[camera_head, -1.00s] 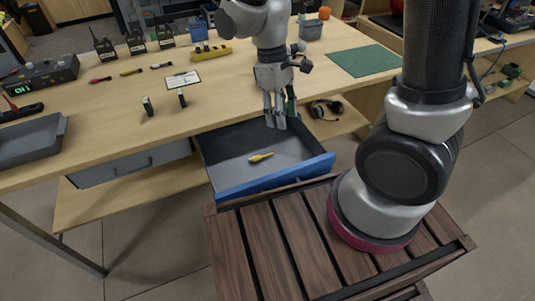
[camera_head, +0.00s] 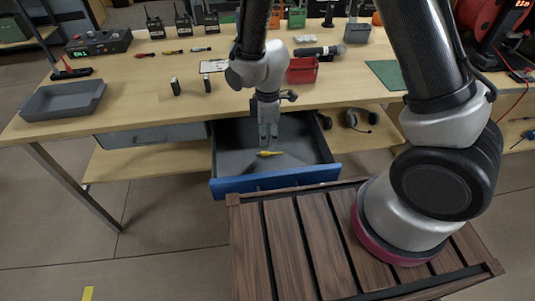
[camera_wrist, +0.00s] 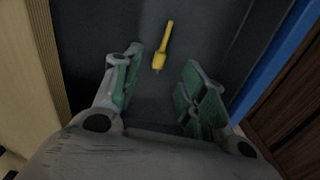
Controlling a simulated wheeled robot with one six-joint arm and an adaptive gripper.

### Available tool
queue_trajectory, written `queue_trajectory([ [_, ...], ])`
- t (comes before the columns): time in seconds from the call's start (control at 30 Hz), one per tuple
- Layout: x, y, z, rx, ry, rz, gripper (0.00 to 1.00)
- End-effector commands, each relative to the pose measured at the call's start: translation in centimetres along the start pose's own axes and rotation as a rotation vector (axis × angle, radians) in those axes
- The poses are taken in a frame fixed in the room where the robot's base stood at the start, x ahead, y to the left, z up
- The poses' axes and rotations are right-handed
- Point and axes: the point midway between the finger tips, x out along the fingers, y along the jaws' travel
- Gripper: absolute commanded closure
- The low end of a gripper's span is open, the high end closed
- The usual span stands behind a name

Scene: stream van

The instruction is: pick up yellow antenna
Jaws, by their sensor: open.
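The yellow antenna (camera_head: 268,153) lies on the dark floor of the open blue-fronted drawer (camera_head: 275,181). In the wrist view the antenna (camera_wrist: 163,45) is a small yellow piece with a thicker end towards my gripper and a thin stem pointing away. My gripper (camera_head: 268,132) points down into the drawer, just above and behind the antenna in the head view. In the wrist view its green-padded fingers (camera_wrist: 160,72) are spread apart, with the antenna's thick end near the gap between the tips. Nothing is held.
The drawer's walls and blue front surround my gripper. The wooden workbench (camera_head: 150,95) above holds a grey tray (camera_head: 62,100), a red bin (camera_head: 302,70), radios and small tools. A headset (camera_head: 360,120) lies on the shelf right of the drawer. The drawer floor around the antenna is clear.

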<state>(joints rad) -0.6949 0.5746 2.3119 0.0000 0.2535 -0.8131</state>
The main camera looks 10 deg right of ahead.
Motion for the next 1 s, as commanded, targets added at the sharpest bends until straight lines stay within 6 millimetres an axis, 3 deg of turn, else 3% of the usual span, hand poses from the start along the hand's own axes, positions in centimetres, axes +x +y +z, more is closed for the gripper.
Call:
queue_trajectory([
  [0.5,6.9,-0.2,-0.5,0.000,-0.002,-0.003,0.58],
  [0.77,7.2,-0.1,-0.5,0.000,-0.001,-0.001,0.58],
  [1.0,7.2,-0.1,-0.5,0.001,-0.001,-0.001,1.00],
])
